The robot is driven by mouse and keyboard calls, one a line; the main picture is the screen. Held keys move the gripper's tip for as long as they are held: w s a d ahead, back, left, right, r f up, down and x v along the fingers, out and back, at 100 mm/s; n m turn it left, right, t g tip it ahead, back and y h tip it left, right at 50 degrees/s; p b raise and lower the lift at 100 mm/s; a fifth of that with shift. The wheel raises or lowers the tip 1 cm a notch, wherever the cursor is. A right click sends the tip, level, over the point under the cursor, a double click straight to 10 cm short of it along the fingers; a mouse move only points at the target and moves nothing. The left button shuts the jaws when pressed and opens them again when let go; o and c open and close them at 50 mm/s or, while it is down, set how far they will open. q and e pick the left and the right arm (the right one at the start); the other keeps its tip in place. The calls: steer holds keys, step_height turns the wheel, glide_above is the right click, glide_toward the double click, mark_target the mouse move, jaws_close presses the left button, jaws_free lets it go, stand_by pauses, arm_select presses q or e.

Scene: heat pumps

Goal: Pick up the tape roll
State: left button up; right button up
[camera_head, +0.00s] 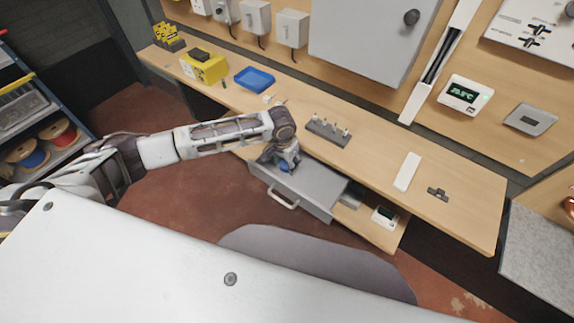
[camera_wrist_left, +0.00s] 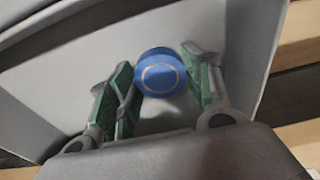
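The tape roll is a blue disc with a thin ring on its face (camera_wrist_left: 160,73). It lies in the grey open drawer (camera_head: 310,189), and a bit of its blue shows under my left gripper in the head view (camera_head: 286,167). My left gripper (camera_wrist_left: 158,75) reaches down into the drawer. Its two green-padded fingers stand apart, one on each side of the roll, with little space to spare. Whether the pads touch the roll is unclear. My right gripper is in neither view.
The drawer hangs open under a long wooden bench (camera_head: 380,150). On the bench are a peg rack (camera_head: 328,131), a blue tray (camera_head: 254,79), a yellow box (camera_head: 204,68) and a white strip (camera_head: 407,171). A small device (camera_head: 385,216) sits on a lower shelf right of the drawer.

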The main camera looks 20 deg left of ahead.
mark_target(287, 166)
arm_select(q)
steer(key=c, duration=0.4)
step_height(287, 166, up, 10)
stand_by(0.7)
stand_by(0.4)
